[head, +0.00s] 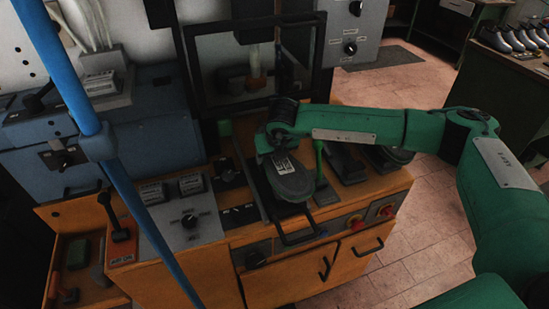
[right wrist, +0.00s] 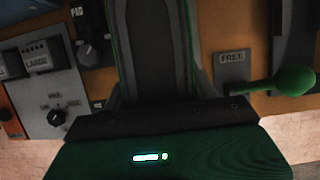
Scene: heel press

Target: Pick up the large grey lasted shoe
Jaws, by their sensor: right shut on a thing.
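My right gripper (head: 281,158) reaches in from the right on the green arm, over the front of the orange bench machine. It is shut on a dark grey shoe (head: 293,187), which lies under and in front of the hand. In the right wrist view, the shoe (right wrist: 155,50) fills the space ahead of the dark hand. The fingertips and most of the grip are hidden. I cannot tell whether the shoe still touches the machine.
A green-handled lever (head: 319,158) stands close right of the shoe, beside a FREE label (right wrist: 232,57). Dark grey pieces (head: 346,163) sit further right. A black frame (head: 255,65) rises behind. A control panel (head: 185,219) lies left. More shoes (head: 515,38) stand on a far table.

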